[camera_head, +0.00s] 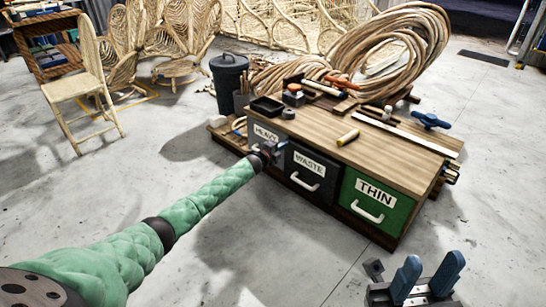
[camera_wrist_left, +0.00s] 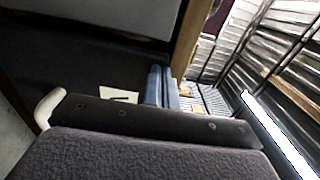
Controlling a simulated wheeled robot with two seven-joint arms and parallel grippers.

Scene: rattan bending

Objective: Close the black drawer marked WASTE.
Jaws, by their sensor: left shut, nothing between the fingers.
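The black drawer marked WASTE (camera_head: 322,184) is in the middle of the bench front in the head view, with a white handle and a white label. Its front looks close to the line of its neighbours; I cannot tell whether it stands slightly out. My left gripper (camera_head: 278,153) is shut and empty at the upper left of this drawer's front. In the left wrist view the shut blue fingers (camera_wrist_left: 161,86) are over the dark drawer front (camera_wrist_left: 60,70), beside the label; contact is unclear. My right gripper (camera_head: 426,278) is open and empty at the lower right, over the floor.
The grey HEAVY drawer (camera_head: 261,136) is left of WASTE, partly behind my left gripper. The green THIN drawer (camera_head: 376,195) is right of it. Tools and rattan coils (camera_head: 390,45) lie on the wooden bench top (camera_head: 385,152). Floor before the bench is clear.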

